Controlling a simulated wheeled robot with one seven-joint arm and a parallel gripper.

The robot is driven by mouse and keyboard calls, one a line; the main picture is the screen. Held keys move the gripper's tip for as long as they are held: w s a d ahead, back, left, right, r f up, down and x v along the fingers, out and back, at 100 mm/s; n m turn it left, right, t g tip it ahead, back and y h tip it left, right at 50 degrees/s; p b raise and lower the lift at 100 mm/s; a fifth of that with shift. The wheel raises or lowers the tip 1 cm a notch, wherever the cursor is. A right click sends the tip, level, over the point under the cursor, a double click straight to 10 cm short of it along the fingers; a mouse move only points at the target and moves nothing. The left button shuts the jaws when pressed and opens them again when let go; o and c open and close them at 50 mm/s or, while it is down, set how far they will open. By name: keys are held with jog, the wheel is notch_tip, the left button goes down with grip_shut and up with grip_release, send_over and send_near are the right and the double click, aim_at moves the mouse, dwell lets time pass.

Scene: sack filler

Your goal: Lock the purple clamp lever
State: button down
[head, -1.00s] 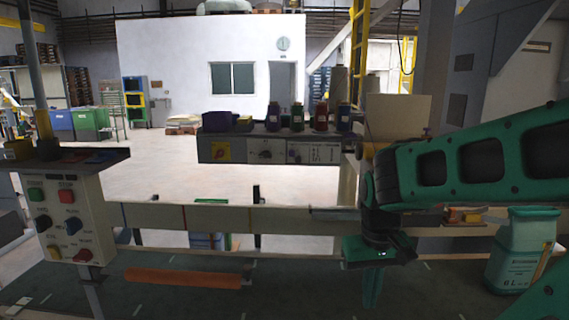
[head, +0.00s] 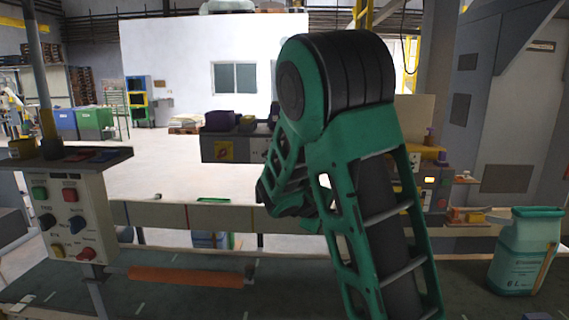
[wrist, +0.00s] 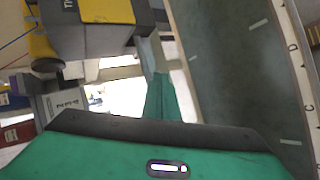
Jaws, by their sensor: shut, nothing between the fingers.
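I cannot make out the purple lever surely in the wrist view. A grey and yellow block (wrist: 107,12) is close beyond my fingers there.
A control post (head: 68,215) with buttons stands at the left. A shelf (head: 222,147) bears a purple bin (head: 221,120). A white and green container (head: 524,255) stands at the right. A pale rail (head: 160,215) crosses behind the dark green belt (head: 190,302).

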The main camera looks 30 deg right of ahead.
jog(key=w+a+r+n+t+h, duration=0.1)
jog(key=w+a+r+n+t, duration=0.3)
jog(key=w, duration=0.5)
jog(key=w+a+r+n+t+h, duration=0.1)
jog(key=w+a+r+n+t, duration=0.4)
jog(key=w+a+r+n, duration=0.1)
jog(key=w+a+n, duration=0.1)
jog(key=w+a, duration=0.1)
jog(key=a, duration=0.1)
jog(key=shift+w+a+r+h, duration=0.25)
jog(key=shift+w+r+h, duration=0.1)
jog(key=shift+r+h, duration=0.05)
jog(key=shift+d, duration=0.1)
jog(key=w+d+r, duration=0.2)
jog(key=w+d, duration=0.3)
jog(key=d, duration=0.5)
jog(key=shift+r, duration=0.3)
jog(key=shift+w, duration=0.1)
jog(key=shift+a, duration=0.2)
